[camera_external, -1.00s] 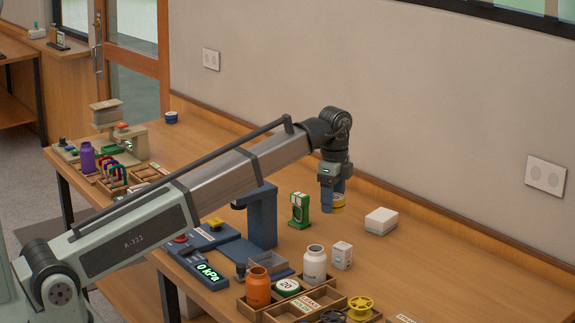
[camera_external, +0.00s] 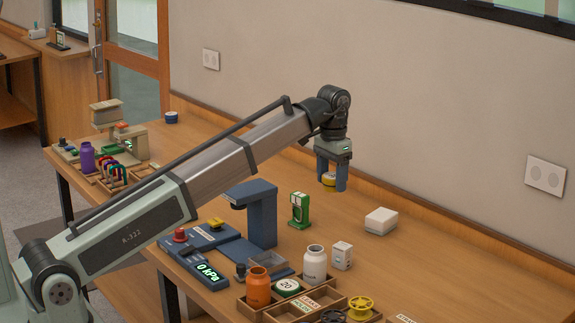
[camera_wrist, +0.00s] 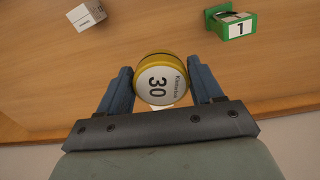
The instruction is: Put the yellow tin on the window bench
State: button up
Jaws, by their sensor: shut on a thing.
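The yellow tin (camera_wrist: 158,80) has a yellow side and a white lid marked "30". My gripper (camera_wrist: 161,88) is shut on it, with one blue finger on each side in the wrist view. In the external view my gripper (camera_external: 331,182) points down and holds the tin (camera_external: 329,181) above the wooden bench (camera_external: 440,265), near the wall. I cannot tell from these frames which surface is the window bench.
A green block marked "1" (camera_external: 299,209) and a white box (camera_external: 381,220) stand on the bench below. A blue press (camera_external: 262,215), a white bottle (camera_external: 315,263) and an orange bottle (camera_external: 258,287) stand nearer. A dark blue tin (camera_external: 171,117) sits at the far end.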

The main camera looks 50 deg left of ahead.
jog(key=a+r, duration=0.2)
jog(key=r, duration=0.1)
jog(key=shift+w+r, duration=0.15)
jog(key=shift+r, duration=0.05)
jog(key=shift+a+r, duration=0.15)
jog(key=shift+a, duration=0.15)
jog(key=n, duration=0.2)
send_near(345, 279)
jog(key=w, duration=0.3)
jog(key=d, duration=0.1)
jog(key=s+d+f, duration=0.1)
jog(key=d, duration=0.1)
jog(key=shift+s+f, duration=0.2)
jog(key=shift+f, duration=0.1)
jog(key=shift+s+a+f, duration=0.25)
jog(key=shift+a, duration=0.2)
jog(key=shift+s+a+f, duration=0.2)
jog(key=shift+s+a, duration=0.05)
jog(key=shift+a, duration=0.2)
jog(key=shift+s+a+f+n, duration=0.3)
jog(key=shift+s+a+f, duration=0.1)
jog(key=shift+a, duration=0.1)
jog(key=shift+w+f, duration=0.1)
jog(key=shift+f, duration=1.3)
jog(key=shift+f, duration=0.1)
jog(key=o, duration=1)
